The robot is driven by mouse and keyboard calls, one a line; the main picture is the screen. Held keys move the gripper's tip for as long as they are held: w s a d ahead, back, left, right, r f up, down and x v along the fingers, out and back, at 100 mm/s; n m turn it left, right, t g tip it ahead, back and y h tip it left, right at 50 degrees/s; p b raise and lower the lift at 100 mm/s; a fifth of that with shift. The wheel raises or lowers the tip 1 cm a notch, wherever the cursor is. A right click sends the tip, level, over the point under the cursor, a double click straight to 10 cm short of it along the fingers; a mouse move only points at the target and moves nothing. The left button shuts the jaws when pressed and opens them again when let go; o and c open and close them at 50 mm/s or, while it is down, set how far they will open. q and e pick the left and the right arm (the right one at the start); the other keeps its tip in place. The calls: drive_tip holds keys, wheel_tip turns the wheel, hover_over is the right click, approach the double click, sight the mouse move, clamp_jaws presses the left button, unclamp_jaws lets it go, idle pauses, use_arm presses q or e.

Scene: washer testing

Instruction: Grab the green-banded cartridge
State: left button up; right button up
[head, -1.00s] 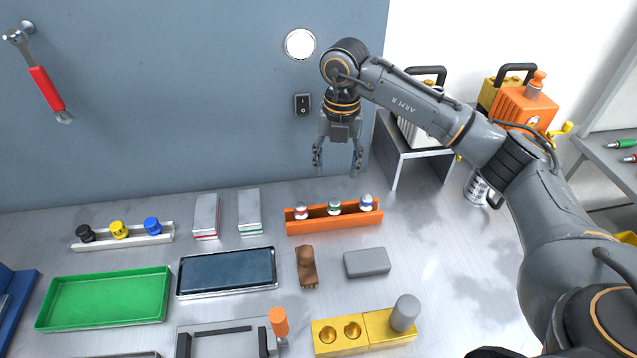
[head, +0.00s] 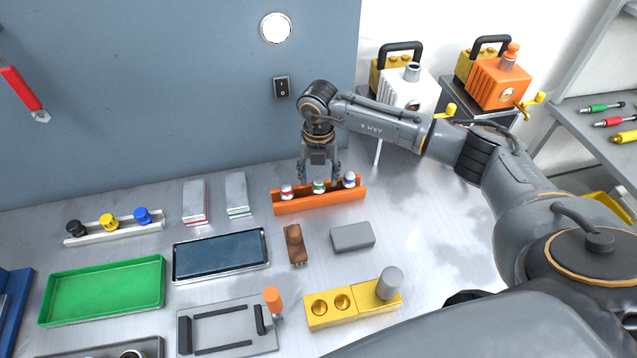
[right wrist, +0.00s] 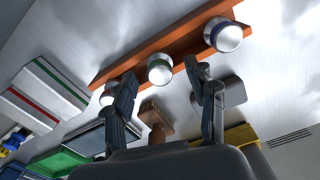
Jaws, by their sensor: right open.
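The green-banded cartridge (head: 319,186) stands in the middle of an orange rack (head: 322,202), between a red-banded cartridge (head: 287,191) and a blue-banded cartridge (head: 349,180). My right gripper (head: 320,178) is open and just above and behind the rack, pointing down. In the right wrist view the green-banded cartridge (right wrist: 159,70) shows between the two open fingers of my right gripper (right wrist: 158,75), with the blue-banded one (right wrist: 224,36) to the right. The red-banded one (right wrist: 108,96) is partly hidden by the left finger. No contact is visible. My left gripper is not in view.
A brown brush (head: 295,244) and a grey block (head: 352,237) lie in front of the rack. A yellow block (head: 330,308) with a grey cylinder stands nearer. A green tray (head: 100,290) and a dark-surfaced tray (head: 221,255) are left. The wall switch (head: 281,87) is behind the arm.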

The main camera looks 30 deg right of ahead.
drive_tip(key=shift+f, duration=1.1)
clamp_jaws()
drive_tip(key=shift+r, duration=0.15)
